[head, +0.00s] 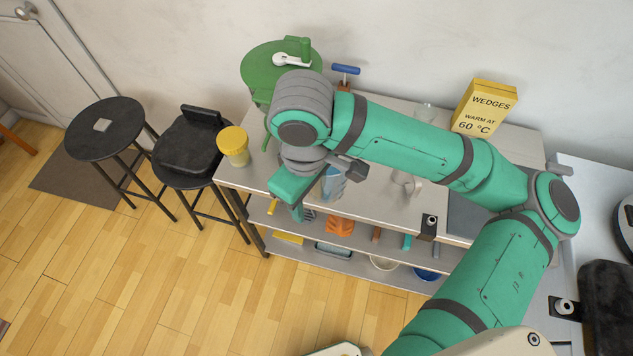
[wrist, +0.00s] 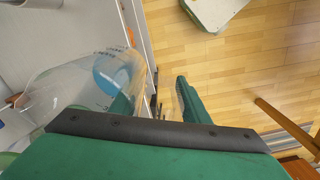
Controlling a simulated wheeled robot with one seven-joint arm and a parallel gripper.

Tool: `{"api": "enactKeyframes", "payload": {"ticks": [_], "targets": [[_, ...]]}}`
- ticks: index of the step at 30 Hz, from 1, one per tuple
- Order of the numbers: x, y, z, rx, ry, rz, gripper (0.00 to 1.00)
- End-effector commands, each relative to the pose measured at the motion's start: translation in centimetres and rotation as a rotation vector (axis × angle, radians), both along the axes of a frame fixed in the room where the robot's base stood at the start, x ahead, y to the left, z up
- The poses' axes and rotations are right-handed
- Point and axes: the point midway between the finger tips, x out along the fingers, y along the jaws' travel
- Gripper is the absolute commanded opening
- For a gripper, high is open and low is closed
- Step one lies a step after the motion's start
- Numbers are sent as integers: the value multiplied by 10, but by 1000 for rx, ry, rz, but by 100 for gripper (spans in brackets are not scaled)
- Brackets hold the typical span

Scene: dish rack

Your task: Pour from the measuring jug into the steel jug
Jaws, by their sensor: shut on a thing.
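The clear measuring jug (head: 333,184) with blue liquid in it is at the front edge of the steel table, beside my gripper. It also shows in the wrist view (wrist: 75,88), with the blue liquid (wrist: 118,74) toward its far end. My gripper (wrist: 158,104) is shut on the measuring jug at its side; the grip itself is mostly hidden. In the head view my gripper (head: 304,208) is partly covered by my wrist. I cannot tell if the jug touches the table. A shiny grey vessel that looks like the steel jug (head: 407,184) stands on the table to the right.
A yellow-lidded tub (head: 233,146) stands at the table's left end. A clear glass (head: 424,112) and a yellow wedges box (head: 485,106) stand at the back. A dark small stand (head: 429,226) is at the front edge. Two black stools (head: 104,130) stand left. Shelves below hold several items.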

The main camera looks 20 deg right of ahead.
Motion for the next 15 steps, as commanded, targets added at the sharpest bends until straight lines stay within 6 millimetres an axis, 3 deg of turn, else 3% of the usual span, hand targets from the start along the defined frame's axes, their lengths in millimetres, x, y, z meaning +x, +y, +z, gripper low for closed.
{"api": "enactKeyframes", "payload": {"ticks": [9, 12, 15], "targets": [[-14, 10, 8, 1, -1, -3, 5], [-7, 8, 7, 1, 0, -31, 5], [12, 3, 4, 1, 2, -111, 5]]}}
